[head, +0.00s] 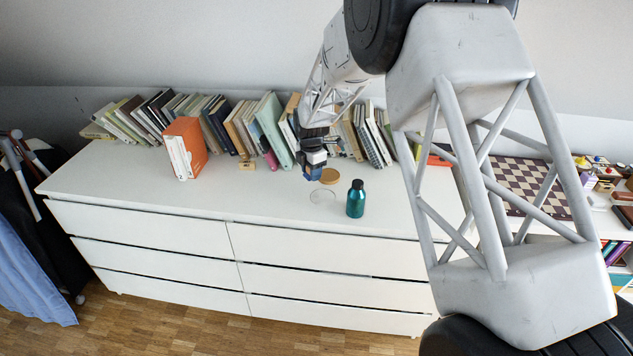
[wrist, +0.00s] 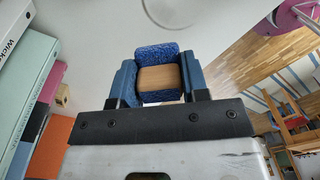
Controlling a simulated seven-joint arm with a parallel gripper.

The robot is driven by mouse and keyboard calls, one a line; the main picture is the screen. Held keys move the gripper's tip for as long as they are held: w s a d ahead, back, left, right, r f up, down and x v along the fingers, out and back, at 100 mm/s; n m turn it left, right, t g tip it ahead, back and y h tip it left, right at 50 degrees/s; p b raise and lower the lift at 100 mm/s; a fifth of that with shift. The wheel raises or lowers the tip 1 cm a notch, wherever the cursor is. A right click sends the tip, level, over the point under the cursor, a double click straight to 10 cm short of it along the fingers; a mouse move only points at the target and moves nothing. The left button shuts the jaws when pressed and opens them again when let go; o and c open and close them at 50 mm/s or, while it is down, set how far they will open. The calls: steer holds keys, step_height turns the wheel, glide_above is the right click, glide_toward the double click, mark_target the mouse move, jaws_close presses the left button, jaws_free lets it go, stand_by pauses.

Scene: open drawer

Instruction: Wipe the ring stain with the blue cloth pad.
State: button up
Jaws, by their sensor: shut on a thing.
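The blue cloth pad (wrist: 156,52) is a small block with a wooden face and blue fabric around it. My gripper (wrist: 159,80) is shut on it, one finger on each side, in the wrist view. In the head view my gripper (head: 314,158) points down over the white dresser top, with the pad (head: 313,175) below it. Whether the pad touches the surface I cannot tell. The ring stain (head: 322,198) is a faint grey ring on the dresser top, just in front of the pad. Part of the ring (wrist: 175,28) shows at the top of the wrist view.
A teal bottle (head: 355,199) stands right of the ring. A round wooden disc (head: 330,176) lies behind it. A row of leaning books (head: 270,125) lines the back, and an orange box-like book (head: 185,148) stands at left. The front left of the dresser top (head: 130,185) is clear.

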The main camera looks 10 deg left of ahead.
steer(key=shift+s+f, duration=0.15)
steer(key=shift+s, duration=0.25)
